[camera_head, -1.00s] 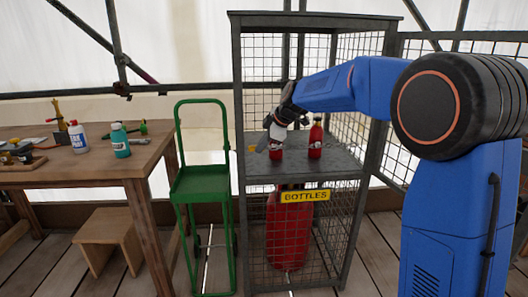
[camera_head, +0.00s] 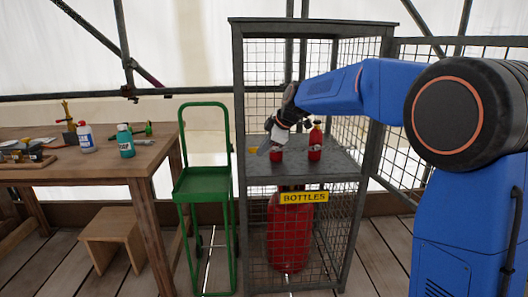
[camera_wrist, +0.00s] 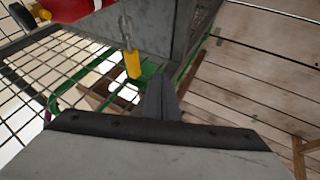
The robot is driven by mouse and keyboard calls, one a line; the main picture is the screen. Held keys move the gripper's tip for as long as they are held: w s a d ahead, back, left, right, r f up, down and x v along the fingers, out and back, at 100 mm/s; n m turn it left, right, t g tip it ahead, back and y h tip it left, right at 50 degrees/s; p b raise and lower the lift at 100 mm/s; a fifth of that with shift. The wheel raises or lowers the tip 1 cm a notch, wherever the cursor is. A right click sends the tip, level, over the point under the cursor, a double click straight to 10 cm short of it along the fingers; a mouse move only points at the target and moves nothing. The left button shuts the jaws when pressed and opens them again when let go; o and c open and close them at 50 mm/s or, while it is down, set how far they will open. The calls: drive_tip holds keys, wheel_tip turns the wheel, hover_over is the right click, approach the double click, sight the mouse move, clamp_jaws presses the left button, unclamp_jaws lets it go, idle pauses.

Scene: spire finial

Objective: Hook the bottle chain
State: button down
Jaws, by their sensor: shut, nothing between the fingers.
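The bottle cage (camera_head: 241,100) is a dark mesh frame with a yellow "BOTTLES" sign (camera_head: 304,197). A large red bottle (camera_head: 290,235) stands inside its lower part. A small yellow spot (camera_head: 253,150) by the left post in the head view looks like the same piece. My gripper (camera_wrist: 163,98) is shut and empty, apart from the yellow piece. In the head view my gripper (camera_head: 268,143) is over the upper shelf. The chain's catch cannot be made out.
Two small red containers (camera_head: 315,145) (camera_head: 275,154) stand on the shelf beside my gripper. A green hand truck (camera_head: 203,180) stands left of the cage. A wooden bench (camera_head: 70,168) with bottles and tools is further left, with a step stool (camera_head: 112,228) below.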

drive_tip(key=v, duration=0.8)
drive_tip(key=s+d+f+m+h, duration=0.1)
drive_tip(key=s+d+m, duration=0.5)
drive_tip(key=s, duration=0.7)
drive_tip(key=s+d+f+m+h, duration=0.1)
drive_tip(key=s+d+f+m, duration=0.3)
drive_tip(key=s, duration=0.7)
drive_tip(key=s+d+f+m+h, duration=0.1)
drive_tip(key=s+d+f+m, duration=0.3)
drive_tip(key=s+f, duration=0.3)
drive_tip(key=s+d+f+m+h, duration=0.2)
drive_tip(key=s+d+f, duration=0.4)
drive_tip(key=s, duration=0.8)
drive_tip(key=shift+s+m+g, duration=0.3)
drive_tip(key=shift+s+m, duration=0.05)
drive_tip(key=shift+m, duration=0.55)
